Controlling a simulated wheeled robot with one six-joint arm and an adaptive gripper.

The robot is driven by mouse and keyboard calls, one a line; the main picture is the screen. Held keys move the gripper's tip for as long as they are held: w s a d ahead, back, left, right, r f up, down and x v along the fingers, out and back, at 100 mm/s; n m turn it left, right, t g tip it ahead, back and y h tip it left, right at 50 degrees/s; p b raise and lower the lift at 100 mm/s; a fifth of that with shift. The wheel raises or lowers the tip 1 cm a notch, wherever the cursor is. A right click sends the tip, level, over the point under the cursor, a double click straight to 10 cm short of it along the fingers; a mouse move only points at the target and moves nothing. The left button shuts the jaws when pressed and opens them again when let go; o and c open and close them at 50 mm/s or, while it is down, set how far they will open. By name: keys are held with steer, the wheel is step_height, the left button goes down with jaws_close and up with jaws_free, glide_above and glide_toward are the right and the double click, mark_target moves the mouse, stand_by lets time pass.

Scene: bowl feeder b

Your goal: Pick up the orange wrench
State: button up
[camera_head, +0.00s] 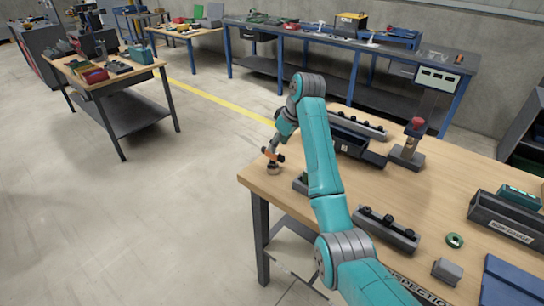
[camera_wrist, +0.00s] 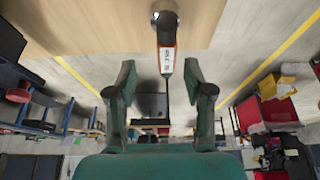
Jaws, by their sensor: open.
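The orange wrench (camera_head: 274,156) is at the near left corner of the wooden bench, its lower end by the tabletop. In the wrist view the wrench (camera_wrist: 167,58) has an orange body with pale lettering, a round dark and pale end over the bench top, and a thin dark part reaching back toward my gripper. My gripper (camera_wrist: 159,72) is open, with one teal finger on each side of the wrench's line. In the head view my gripper (camera_head: 279,140) is right by the wrench. I cannot tell whether a finger touches it.
On the bench, a black bin (camera_head: 352,145), a post with a red knob (camera_head: 408,152), a dark rail with knobs (camera_head: 386,230), a green ring (camera_head: 454,240) and a grey block (camera_head: 447,271) stand to the right. A side table (camera_head: 100,75) stands apart at left, across open floor.

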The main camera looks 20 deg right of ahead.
mark_target(271, 156)
steer(key=shift+s+a+x, duration=0.1)
steer(key=shift+a+x, duration=0.1)
steer(key=shift+x, duration=1.55)
steer(key=shift+s+a+x, duration=0.1)
steer(key=shift+a+x, duration=0.1)
steer(key=shift+x, duration=1.55)
steer(key=shift+r, duration=0.1)
jaws_close()
